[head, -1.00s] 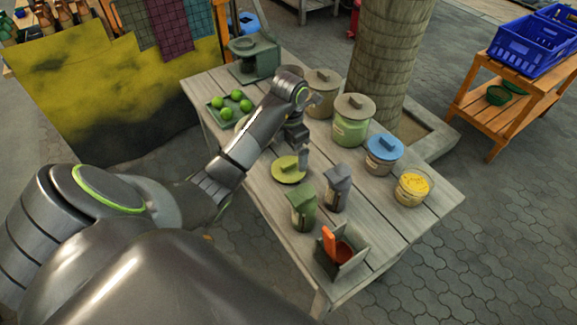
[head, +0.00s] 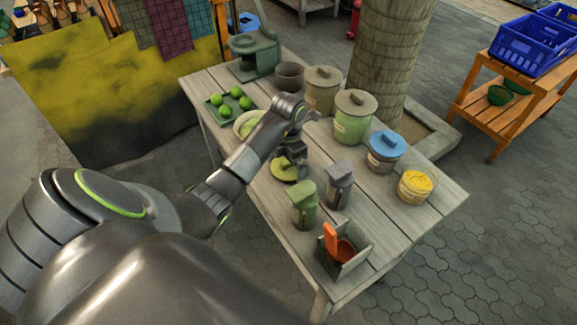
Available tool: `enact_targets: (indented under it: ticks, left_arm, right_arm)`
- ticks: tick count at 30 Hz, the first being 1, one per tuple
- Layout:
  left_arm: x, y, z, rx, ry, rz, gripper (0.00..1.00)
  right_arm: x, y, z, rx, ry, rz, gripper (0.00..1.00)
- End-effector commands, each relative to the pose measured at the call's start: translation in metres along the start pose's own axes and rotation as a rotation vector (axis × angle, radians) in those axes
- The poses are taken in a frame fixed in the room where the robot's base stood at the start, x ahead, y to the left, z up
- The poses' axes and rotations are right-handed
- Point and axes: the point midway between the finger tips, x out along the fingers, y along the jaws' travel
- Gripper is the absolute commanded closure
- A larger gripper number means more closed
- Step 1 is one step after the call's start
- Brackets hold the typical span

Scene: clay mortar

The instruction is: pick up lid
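A flat round yellow-green lid (head: 281,171) lies on the wooden table, left of the middle. My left gripper (head: 297,174) points down over the lid's right side and hides part of it, including its middle. Whether the fingers touch the lid or are open or shut cannot be made out. My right gripper is not in view. A tub with yellow contents (head: 415,187) stands without a lid at the table's right. Other lidded jars are green (head: 353,118), blue-topped (head: 384,151) and tan (head: 322,92).
Close in front of the lid stand a green container (head: 305,205) and a grey container (head: 338,185). A box with an orange-handled tool (head: 343,250) is at the near edge. A bowl (head: 246,124), a tray of green fruit (head: 219,111) and a dark pot (head: 289,76) are farther back.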

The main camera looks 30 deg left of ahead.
Motion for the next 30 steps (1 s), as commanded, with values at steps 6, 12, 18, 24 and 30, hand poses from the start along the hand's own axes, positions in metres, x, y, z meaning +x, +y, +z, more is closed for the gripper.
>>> enact_targets:
  ticks: [6,12,18,24,30]
  left_arm:
    - [0.000,0.000,0.000,0.000,0.000,0.000,0.30]
    - [-0.001,0.000,0.000,0.000,-0.001,0.000,0.30]
    - [-0.010,0.000,0.001,0.000,-0.004,0.001,0.30]
    - [-0.056,0.001,0.001,0.001,-0.005,0.004,0.30]
    - [-0.082,0.000,0.000,-0.001,-0.001,0.000,0.30]
  right_arm:
    - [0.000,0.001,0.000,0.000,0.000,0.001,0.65]
    - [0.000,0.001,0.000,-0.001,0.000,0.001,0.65]
    - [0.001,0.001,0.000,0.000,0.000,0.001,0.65]
    - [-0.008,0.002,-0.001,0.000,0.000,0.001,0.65]
    - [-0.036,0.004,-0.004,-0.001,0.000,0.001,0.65]
